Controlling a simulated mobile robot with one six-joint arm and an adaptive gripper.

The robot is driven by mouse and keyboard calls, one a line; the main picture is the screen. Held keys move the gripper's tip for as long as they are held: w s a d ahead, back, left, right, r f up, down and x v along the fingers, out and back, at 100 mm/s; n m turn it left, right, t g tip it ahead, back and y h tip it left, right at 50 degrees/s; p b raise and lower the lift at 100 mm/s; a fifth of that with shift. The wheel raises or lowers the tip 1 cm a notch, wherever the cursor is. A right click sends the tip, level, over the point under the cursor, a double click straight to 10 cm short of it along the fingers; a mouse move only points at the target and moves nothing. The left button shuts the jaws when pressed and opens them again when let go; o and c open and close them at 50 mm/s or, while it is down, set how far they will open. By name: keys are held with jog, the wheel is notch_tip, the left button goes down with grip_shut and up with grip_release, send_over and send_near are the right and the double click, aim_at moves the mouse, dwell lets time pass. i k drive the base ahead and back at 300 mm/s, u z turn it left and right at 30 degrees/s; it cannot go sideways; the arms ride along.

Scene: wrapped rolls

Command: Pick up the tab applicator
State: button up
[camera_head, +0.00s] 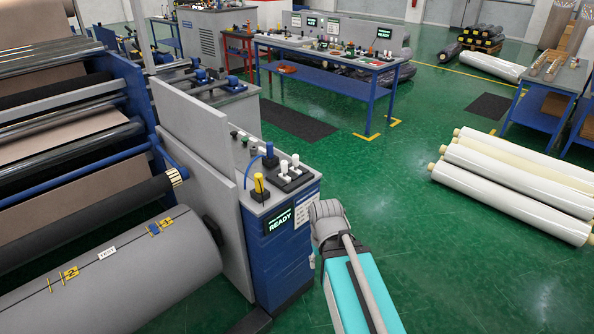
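No object is clearly recognisable as the tab applicator at this size. Small tools stand on the grey top of the blue console (278,245) near the middle. They include a yellow-topped tool (258,184) at the front corner, a blue upright tool (269,156) behind it, and white-topped pieces (290,165) in a dark tray. I cannot tell whether one of these is the applicator. My teal and grey arm shows at the bottom centre, right of the console. My gripper is not visible, so its state and anything in it are hidden.
A large grey roll (130,270) and the roller machine fill the left. A blue workbench (330,52) with many small items stands at the back. White wrapped rolls (510,190) lie at the right, near another blue table (545,105). Green floor between them is mostly clear.

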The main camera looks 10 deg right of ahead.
aim_at(295, 158)
jog(key=z, duration=0.1)
jog(key=i, duration=1)
jog(key=u, duration=0.05)
